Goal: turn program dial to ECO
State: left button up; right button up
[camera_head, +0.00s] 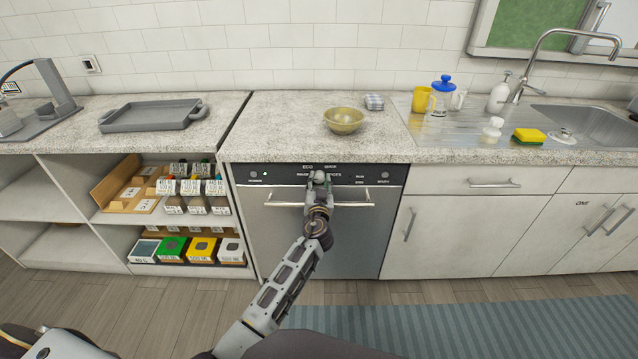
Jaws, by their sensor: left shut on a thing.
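The dishwasher (270,236) has a steel front and a dark control panel (277,174) along its top edge. The ECO label (308,167) is at the top middle of the panel, with other small labels around it. My left gripper (319,178) reaches up to the middle of the panel, just below the ECO label, and is shut on the program dial. The gripper hides the dial, so I cannot tell where its pointer stands. My right gripper is not in view.
A handle bar (349,204) crosses the door just below the panel, behind my left gripper. A bowl (343,121) stands on the counter above. An open shelf (80,215) with boxes is at left, and cabinets (440,233) and a sink (585,122) at right.

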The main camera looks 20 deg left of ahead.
pick_arm(q)
jog(key=shift+m, duration=0.3)
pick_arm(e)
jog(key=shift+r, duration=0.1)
pick_arm(q)
jog(key=shift+m, duration=0.6)
jog(key=m+b, duration=0.1)
jog(key=m, duration=0.1)
jog(key=shift+m, duration=1)
jog(key=shift+r+m, duration=0.1)
jog(key=shift+m, duration=1)
jog(key=shift+m+p, duration=0.4)
jog(key=shift+m, duration=1.5)
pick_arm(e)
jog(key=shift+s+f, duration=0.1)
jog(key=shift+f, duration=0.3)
